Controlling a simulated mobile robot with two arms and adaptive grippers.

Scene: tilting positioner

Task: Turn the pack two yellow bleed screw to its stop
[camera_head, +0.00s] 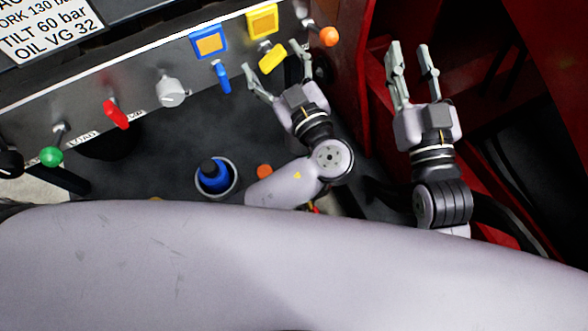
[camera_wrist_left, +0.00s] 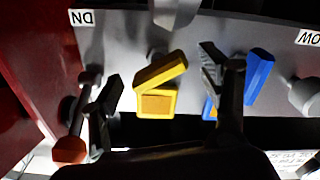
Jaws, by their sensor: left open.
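The yellow bleed screw (camera_head: 272,58) is a flat yellow handle on the grey panel, tilted, just below a yellow-framed square (camera_head: 262,20). It also shows in the left wrist view (camera_wrist_left: 160,70), slanted and overlapping the square (camera_wrist_left: 157,104). My left gripper (camera_head: 270,57) is open, with one finger on each side of the yellow handle. In the left wrist view the fingers (camera_wrist_left: 161,66) stand apart, with visible gaps to the handle. My right gripper (camera_head: 412,55) is open and empty, off to the right in front of red structure.
A blue handle (camera_head: 223,77) sits close to the left gripper's outer finger, below a blue-framed square (camera_head: 209,41). An orange-tipped lever (camera_head: 328,37) is on the other side. A grey knob (camera_head: 171,92), red handle (camera_head: 116,113) and green knob (camera_head: 52,156) lie further left.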

